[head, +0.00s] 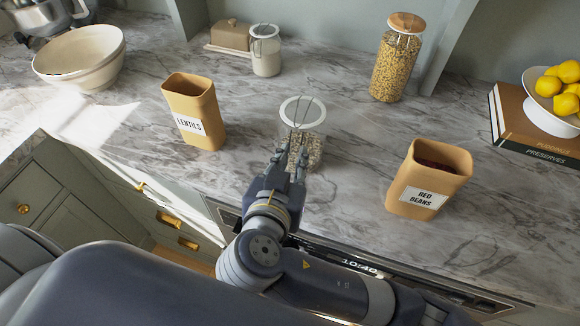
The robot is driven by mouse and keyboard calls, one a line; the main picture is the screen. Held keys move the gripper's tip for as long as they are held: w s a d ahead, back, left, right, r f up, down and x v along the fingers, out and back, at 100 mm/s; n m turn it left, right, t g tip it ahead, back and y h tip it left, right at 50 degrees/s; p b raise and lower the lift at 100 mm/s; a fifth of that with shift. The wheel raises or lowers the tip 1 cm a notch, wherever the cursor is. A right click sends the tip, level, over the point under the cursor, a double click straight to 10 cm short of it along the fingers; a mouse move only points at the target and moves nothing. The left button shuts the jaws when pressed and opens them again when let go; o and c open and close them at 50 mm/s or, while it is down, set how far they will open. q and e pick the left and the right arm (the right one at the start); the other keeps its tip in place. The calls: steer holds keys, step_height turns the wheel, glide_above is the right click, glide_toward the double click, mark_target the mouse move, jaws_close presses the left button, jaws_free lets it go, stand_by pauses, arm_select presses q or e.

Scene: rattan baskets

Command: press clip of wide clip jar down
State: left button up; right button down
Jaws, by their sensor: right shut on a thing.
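The wide clip jar (312,150) is clear glass with a white-rimmed round lid and grain-like contents. It stands near the counter's front edge, in the middle of the head view. Its thin wire clip (299,112) shows against the lid and runs down toward my right gripper. My right gripper (290,158) is at the jar's near side, its fingers shut on the clip. The fingers hide the clip's lower end and part of the jar's front. Whether the clip is fully down cannot be seen. My left gripper is not in view.
A lentils canister (190,100) stands left of the jar and a red beans canister (430,170) to the right. Behind are a smaller clip jar (266,55) and a tall wooden-lidded jar (397,62).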

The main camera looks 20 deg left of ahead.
steer(key=shift+w+d+f+t+b, duration=0.15)
steer(key=shift+f+t+b, duration=0.25)
steer(key=shift+b, duration=0.35)
steer(key=shift+r, duration=0.1)
steer(key=shift+w, duration=0.1)
steer(key=c, duration=1.5)
jaws_free()
steer(key=shift+r, duration=0.15)
